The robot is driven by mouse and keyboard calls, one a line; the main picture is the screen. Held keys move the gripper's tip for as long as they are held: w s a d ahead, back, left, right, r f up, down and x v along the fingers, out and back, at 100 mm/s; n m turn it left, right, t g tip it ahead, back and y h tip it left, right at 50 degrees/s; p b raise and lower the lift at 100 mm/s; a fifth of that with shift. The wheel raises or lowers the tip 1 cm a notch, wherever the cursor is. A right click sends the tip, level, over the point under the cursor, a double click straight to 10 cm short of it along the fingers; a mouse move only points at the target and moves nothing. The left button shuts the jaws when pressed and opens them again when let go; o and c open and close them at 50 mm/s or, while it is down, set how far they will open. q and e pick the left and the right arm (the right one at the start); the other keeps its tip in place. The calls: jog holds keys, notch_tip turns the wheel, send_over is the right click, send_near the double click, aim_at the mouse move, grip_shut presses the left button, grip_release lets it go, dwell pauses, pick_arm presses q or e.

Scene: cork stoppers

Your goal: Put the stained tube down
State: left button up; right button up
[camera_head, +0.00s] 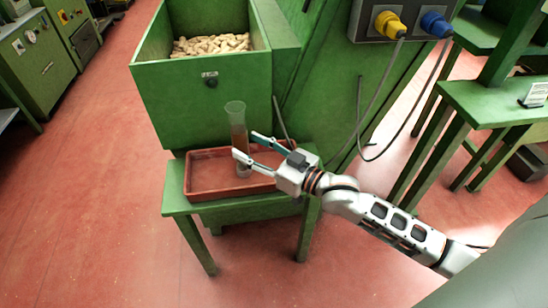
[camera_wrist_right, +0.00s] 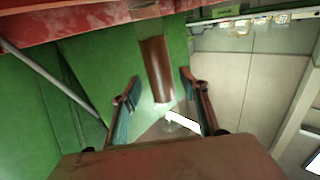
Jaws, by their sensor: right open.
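My right gripper (camera_head: 245,143) is open, one finger on each side of the tube. In the right wrist view the tube's brown part (camera_wrist_right: 156,68) shows between the two spread fingers (camera_wrist_right: 158,78), with gaps visible on both sides. My left gripper is not in view.
The tray sits on a small green table (camera_head: 176,198). Behind it is a green bin (camera_head: 160,100) full of cork stoppers (camera_head: 210,45). A green machine wall with hanging cables (camera_head: 372,110) stands to the right. The red floor at the left is clear.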

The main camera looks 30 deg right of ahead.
jog(key=p+v, duration=0.1)
jog(key=v, duration=0.9)
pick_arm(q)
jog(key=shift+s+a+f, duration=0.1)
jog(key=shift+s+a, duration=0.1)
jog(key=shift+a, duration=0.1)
pick_arm(e)
jog(key=s+a+f+g+h, duration=0.1)
jog(key=s+f+g+h, duration=0.1)
jog(key=s+f, duration=0.6)
jog(key=s+a+f+g+h, duration=0.2)
jog(key=s+f, duration=0.7)
jog(key=s, duration=0.5)
jog(key=shift+m+g+h, duration=0.4)
jog(key=shift+g+h, duration=0.2)
jog(key=shift+h, duration=0.5)
